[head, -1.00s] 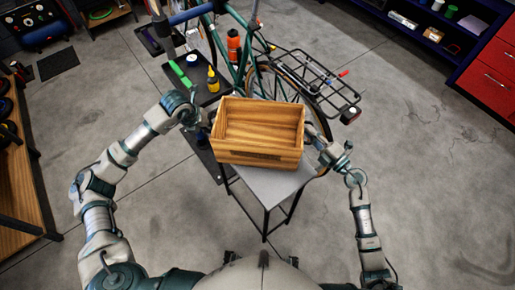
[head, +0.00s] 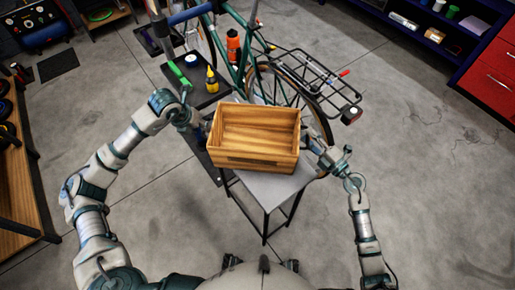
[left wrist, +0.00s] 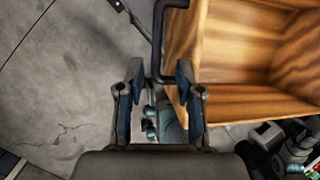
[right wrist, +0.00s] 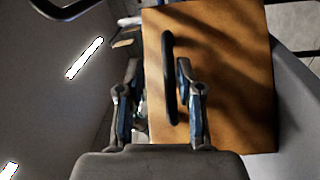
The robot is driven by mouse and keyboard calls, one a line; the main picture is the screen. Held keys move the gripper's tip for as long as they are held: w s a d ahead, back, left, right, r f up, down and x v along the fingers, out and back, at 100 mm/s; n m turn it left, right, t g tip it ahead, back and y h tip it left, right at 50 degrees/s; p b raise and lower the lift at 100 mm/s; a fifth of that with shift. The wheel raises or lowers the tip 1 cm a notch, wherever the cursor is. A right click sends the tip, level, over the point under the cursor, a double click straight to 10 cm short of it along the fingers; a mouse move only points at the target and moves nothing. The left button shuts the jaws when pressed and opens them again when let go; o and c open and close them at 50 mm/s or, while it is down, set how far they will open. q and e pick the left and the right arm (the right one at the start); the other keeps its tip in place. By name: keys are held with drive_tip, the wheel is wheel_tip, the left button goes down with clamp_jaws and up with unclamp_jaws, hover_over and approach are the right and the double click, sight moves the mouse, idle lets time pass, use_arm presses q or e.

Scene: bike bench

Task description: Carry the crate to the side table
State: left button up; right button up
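The wooden crate (head: 254,163) is upright, open at the top and looks empty, over a small grey-topped table (head: 268,190) with black legs. I cannot tell if it touches the top. My left gripper (head: 204,130) is at its left side. In the left wrist view a black handle (left wrist: 157,35) stands between the parted fingers (left wrist: 158,80), with gaps on both sides. My right gripper (head: 312,143) is at the right side. In the right wrist view the other handle (right wrist: 168,60) lies between the parted fingers (right wrist: 157,80), nearer the right one.
A green bicycle (head: 243,50) with a rear rack (head: 315,75) stands behind the crate. A dark tool tray (head: 205,95) holds a yellow bottle (head: 211,80). A wooden shelf (head: 25,195) is at left, red drawers (head: 490,70) at right. The floor at right is clear.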

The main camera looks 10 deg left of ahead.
drive_tip(key=shift+a+r, duration=0.1)
drive_tip(key=shift+a, duration=0.5)
drive_tip(key=shift+s, duration=0.2)
use_arm(q)
drive_tip(key=a+r, duration=0.1)
drive_tip(key=s+a+r, duration=0.1)
drive_tip(key=r, duration=0.1)
drive_tip(key=shift+s+a+r, duration=0.25)
drive_tip(key=shift+a+r, duration=0.05)
drive_tip(key=shift+a, duration=0.1)
use_arm(e)
drive_tip(key=v, duration=1.1)
drive_tip(key=shift+s+d, duration=0.2)
drive_tip(key=shift+d, duration=0.05)
